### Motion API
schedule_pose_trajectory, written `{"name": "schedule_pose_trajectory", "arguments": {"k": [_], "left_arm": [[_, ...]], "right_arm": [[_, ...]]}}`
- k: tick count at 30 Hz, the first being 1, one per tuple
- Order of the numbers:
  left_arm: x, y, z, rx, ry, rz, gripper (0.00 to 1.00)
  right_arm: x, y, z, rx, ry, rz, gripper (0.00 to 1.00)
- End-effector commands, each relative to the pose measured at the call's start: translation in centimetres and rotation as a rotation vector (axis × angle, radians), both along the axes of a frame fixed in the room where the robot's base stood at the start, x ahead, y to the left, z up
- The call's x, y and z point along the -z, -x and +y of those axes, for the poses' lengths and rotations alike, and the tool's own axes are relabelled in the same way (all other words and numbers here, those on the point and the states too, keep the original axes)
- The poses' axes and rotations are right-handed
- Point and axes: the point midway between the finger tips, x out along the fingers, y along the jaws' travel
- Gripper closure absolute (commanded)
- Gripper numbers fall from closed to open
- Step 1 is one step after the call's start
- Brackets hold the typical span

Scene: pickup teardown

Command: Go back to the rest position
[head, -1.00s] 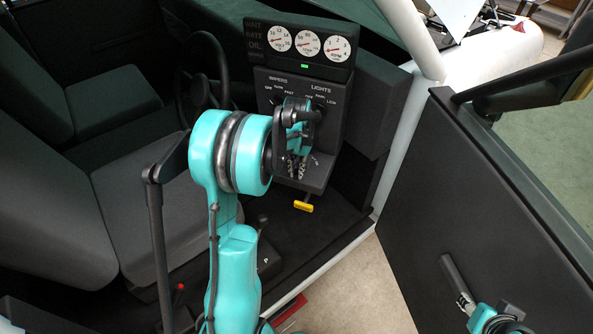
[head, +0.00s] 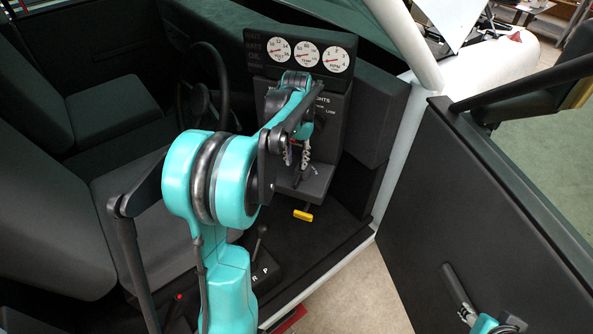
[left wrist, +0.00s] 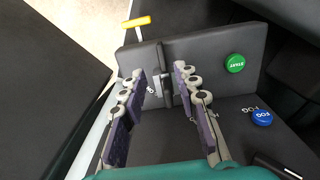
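My left gripper (head: 302,163) is in front of the dashboard's centre panel (head: 335,135) in the head view, partly hidden by my own arm. In the left wrist view its two fingers (left wrist: 160,72) are apart, with nothing held between them. Beyond them are a panel with a green START button (left wrist: 235,63) and a blue FOG button (left wrist: 262,117). A small metallic piece shows between the fingertips; I cannot tell what it is. My right gripper (head: 471,314) is at the bottom right, mostly cut off, beside a grey handle (head: 454,283) on the door. Its grip is unclear.
The open door (head: 480,200) stands at right. The steering wheel (head: 222,75), grey seat (head: 50,200) and gear lever (head: 261,240) lie around my left arm. A yellow pull handle (head: 303,215) hangs under the panel. Bare floor (head: 365,295) shows between cab and door.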

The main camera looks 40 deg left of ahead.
Motion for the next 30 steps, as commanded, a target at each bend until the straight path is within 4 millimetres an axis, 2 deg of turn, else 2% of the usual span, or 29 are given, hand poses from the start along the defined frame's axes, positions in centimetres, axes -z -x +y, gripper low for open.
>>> {"name": "schedule_pose_trajectory", "arguments": {"k": [3,6,23,26,30], "left_arm": [[-1.4,0.0,0.0,0.000,0.000,0.000,0.69],[-2.0,0.0,0.0,0.000,0.000,0.000,0.69],[-2.1,0.0,-0.1,0.001,0.000,-0.001,0.69],[-2.0,0.4,-1.0,0.010,-0.006,-0.016,0.69],[-1.6,2.1,-4.5,0.045,-0.033,-0.086,0.69]], "right_arm": [[0.0,0.0,0.0,0.000,0.000,0.000,0.60],[0.0,0.0,0.0,0.000,0.000,0.000,0.60],[0.0,0.0,0.0,0.000,0.000,0.000,0.60],[0.6,0.0,0.0,0.000,0.000,0.000,0.60],[2.5,0.0,0.0,0.000,0.000,0.000,0.60]]}}
